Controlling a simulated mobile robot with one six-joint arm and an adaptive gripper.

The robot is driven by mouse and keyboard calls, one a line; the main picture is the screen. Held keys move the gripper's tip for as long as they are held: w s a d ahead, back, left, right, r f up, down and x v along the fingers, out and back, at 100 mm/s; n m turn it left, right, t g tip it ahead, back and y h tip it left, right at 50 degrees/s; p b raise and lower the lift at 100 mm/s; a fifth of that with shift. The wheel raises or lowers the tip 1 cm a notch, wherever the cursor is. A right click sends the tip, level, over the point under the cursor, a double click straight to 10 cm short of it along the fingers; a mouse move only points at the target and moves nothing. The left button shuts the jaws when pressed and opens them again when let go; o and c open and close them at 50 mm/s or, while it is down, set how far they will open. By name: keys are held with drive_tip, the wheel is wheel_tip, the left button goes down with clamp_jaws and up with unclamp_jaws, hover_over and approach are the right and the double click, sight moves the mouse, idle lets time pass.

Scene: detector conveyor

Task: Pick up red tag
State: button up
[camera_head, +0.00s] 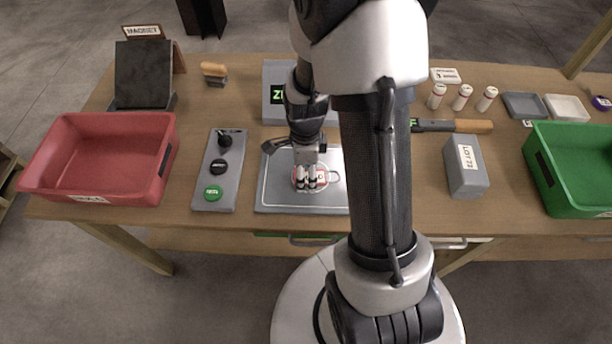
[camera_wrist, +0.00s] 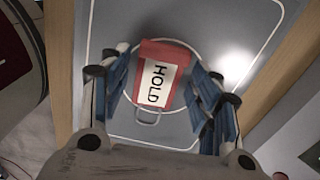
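The red tag shows in the wrist view (camera_wrist: 178,54) with a white HOLD label and a metal loop at its lower end. It lies on a grey plate (camera_wrist: 112,17), inside a pale circle. In the head view the tag (camera_head: 321,182) is partly hidden by my fingertips, on the same grey plate (camera_head: 274,196). My gripper (camera_head: 306,182) points down over it. In the wrist view my gripper (camera_wrist: 162,84) is open, with one finger on each side of the tag and visible gaps between. The exact fingertip height is hard to tell.
A grey control box (camera_head: 219,165) with a green button stands left of the plate, then a red bin (camera_head: 98,150). A display box (camera_head: 277,75) stands behind. A grey LOT 22 block (camera_head: 466,168) and green bin (camera_head: 577,168) are on the right.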

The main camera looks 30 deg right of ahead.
drive_tip(key=c, duration=0.7)
drive_tip(key=shift+o, duration=0.2)
